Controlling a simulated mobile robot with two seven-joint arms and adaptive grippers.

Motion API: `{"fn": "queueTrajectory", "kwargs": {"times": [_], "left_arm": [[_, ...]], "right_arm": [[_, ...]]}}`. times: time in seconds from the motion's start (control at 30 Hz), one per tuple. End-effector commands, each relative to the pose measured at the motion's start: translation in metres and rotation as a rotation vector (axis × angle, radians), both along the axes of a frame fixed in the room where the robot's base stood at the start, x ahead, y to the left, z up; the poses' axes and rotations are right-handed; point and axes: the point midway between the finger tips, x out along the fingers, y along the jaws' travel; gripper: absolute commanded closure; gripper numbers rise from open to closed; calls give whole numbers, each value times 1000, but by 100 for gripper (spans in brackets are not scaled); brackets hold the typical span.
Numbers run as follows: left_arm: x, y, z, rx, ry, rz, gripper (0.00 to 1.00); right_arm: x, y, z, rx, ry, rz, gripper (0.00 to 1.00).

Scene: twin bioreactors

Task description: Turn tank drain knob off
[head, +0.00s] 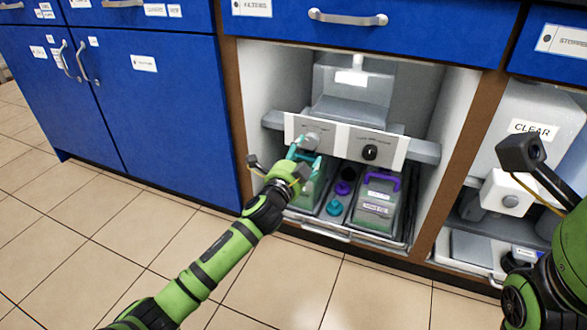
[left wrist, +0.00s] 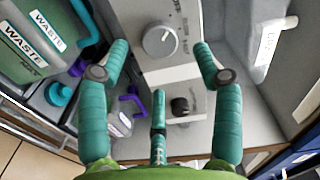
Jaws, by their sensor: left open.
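A white control panel (head: 333,139) spans the open cabinet bay and carries two knobs. The silver-grey round knob (head: 311,140) is on its left half, and a black knob (head: 369,152) is on its right half. The panel lettering is too small to read, so I cannot tell which knob is the tank drain. My left gripper (head: 299,153) is open in front of the left half, with teal fingers close to the silver knob. In the left wrist view the silver knob (left wrist: 160,40) lies between the two side fingertips, with nothing gripped. The black knob (left wrist: 180,106) shows beside the third finger.
Below the panel, a tray holds a waste container with a purple handle (head: 382,181) and a teal cap (head: 334,207). Blue cabinets (head: 158,110) stand left, and brown bay posts flank the opening. A container labelled CLEAR (head: 533,129) is right. The tiled floor is clear.

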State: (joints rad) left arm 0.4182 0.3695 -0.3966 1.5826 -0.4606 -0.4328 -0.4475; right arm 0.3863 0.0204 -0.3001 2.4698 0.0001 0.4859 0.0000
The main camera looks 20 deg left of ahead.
Motion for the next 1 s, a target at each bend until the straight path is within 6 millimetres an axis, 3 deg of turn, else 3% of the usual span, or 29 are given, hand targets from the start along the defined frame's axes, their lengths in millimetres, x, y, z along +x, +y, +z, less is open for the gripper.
{"fn": "queueTrajectory", "kwargs": {"times": [0.2,0.4,1.0], "left_arm": [[-40,2,-1,-1,1,-1,34],[-60,2,0,-1,0,-1,34],[-66,-1,2,-10,-3,-10,34]], "right_arm": [[0,0,0,-1,-1,0,60],[0,0,0,-1,-1,0,60],[1,0,1,-2,6,-1,60]]}}
